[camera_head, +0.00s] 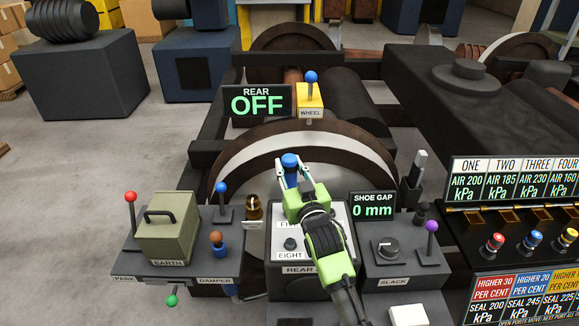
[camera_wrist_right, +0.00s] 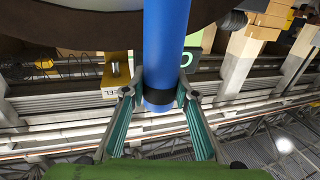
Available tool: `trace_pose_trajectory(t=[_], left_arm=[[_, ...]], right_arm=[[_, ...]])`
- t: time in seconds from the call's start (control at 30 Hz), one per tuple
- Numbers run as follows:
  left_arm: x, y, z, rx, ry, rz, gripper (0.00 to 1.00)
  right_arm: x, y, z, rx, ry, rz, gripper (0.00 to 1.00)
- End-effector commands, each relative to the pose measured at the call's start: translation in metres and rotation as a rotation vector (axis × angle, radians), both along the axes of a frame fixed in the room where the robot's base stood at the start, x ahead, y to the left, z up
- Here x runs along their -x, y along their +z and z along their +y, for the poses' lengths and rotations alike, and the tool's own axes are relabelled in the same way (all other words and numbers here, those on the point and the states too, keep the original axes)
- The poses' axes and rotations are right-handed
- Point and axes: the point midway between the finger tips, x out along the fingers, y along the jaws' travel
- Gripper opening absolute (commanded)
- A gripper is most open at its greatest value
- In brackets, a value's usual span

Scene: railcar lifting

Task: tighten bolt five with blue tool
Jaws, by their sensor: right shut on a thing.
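My right gripper (camera_head: 292,182) is shut on the blue tool (camera_head: 290,161), above the rear bolt panel (camera_head: 340,222). In the right wrist view the blue tool (camera_wrist_right: 166,45) stands between the fingers of the gripper (camera_wrist_right: 160,98), with a dark band near its lower end. On the panel, a label beginning "FI" (camera_head: 286,225) is partly covered by my gripper; bolt five itself is hidden or cannot be told apart. Bolt eight (camera_head: 290,244) shows above its "EIGHT" label. My left gripper is not in view.
A "REAR OFF" display (camera_head: 258,104) and a "SHOE GAP 0 mm" display (camera_head: 373,206) stand near the wheel (camera_head: 240,150). The slack knob (camera_head: 386,248) and a purple-topped lever (camera_head: 431,240) are right of the panel; a green earth box (camera_head: 165,235) is left.

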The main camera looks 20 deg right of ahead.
Motion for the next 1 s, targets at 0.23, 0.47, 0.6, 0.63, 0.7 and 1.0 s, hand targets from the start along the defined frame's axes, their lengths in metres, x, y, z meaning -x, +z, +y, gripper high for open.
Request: trace_pose_trajectory(t=[0.23, 0.47, 0.6, 0.63, 0.7, 1.0], left_arm=[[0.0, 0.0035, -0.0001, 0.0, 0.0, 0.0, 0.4], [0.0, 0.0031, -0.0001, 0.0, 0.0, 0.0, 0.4], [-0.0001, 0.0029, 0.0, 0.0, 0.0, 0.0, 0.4], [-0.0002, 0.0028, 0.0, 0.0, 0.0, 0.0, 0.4], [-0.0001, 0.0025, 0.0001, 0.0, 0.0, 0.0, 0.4], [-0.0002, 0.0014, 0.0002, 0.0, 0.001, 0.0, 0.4]], right_arm=[[-0.0003, 0.001, 0.0002, 0.0, 0.0, -0.005, 0.01], [-0.0003, 0.0007, 0.0002, 0.0, 0.0, -0.006, 0.01], [-0.0003, -0.0001, 0.0002, 0.0, 0.0, -0.005, 0.01], [-0.0003, -0.0005, 0.0002, 0.0, 0.0, -0.005, 0.01], [-0.0003, -0.0016, 0.0002, 0.0, 0.0, -0.005, 0.01], [-0.0002, -0.0068, 0.0001, 0.0, 0.0, -0.005, 0.01]])
